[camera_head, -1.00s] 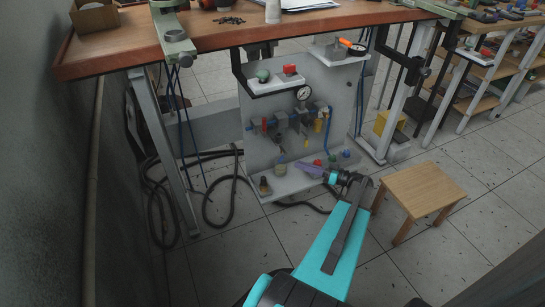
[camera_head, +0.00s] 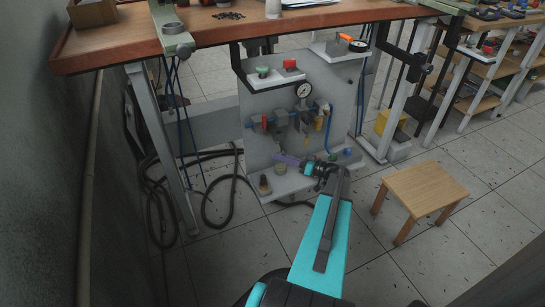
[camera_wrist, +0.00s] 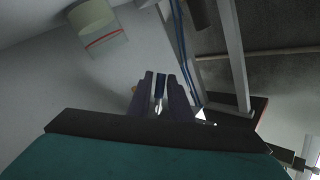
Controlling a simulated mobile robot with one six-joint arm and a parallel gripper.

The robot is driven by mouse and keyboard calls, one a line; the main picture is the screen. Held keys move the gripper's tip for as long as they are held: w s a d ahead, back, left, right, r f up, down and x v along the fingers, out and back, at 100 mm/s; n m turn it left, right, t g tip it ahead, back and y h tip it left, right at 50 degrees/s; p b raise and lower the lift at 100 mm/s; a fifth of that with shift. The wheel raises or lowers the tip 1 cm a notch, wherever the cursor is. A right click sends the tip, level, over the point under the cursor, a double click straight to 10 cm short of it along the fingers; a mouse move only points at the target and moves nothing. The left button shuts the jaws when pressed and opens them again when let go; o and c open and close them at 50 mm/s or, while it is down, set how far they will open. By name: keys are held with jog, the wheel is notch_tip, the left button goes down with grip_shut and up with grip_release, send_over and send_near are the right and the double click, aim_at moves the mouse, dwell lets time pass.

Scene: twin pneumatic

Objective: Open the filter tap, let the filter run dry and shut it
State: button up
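The filter unit (camera_head: 282,119) is among the grey bodies and blue fittings on the upright panel under the bench, with a red handle (camera_head: 264,123) at its left. I cannot make out the filter tap. My gripper (camera_head: 285,158) has purple fingers and reaches left below the filter, above the panel's lower shelf. The fingers (camera_wrist: 160,98) also show in the wrist view, close together, with a dark blue strip and a bright spot between them; whether they hold anything is unclear. A pale cup-like vessel with a red line (camera_wrist: 96,28) is at the wrist view's upper left.
A round gauge (camera_head: 304,90) sits above the filter. The lower shelf carries a small cup (camera_head: 281,169) and a dark brown bottle (camera_head: 264,186). The wooden bench (camera_head: 300,21) overhangs the panel. A wooden stool (camera_head: 425,187) stands at the right. Black hose (camera_head: 213,220) lies on the floor.

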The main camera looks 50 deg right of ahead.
jog(key=shift+b+x, duration=0.35)
jog(key=shift+x, duration=1.75)
jog(key=shift+c, duration=0.2)
grip_shut()
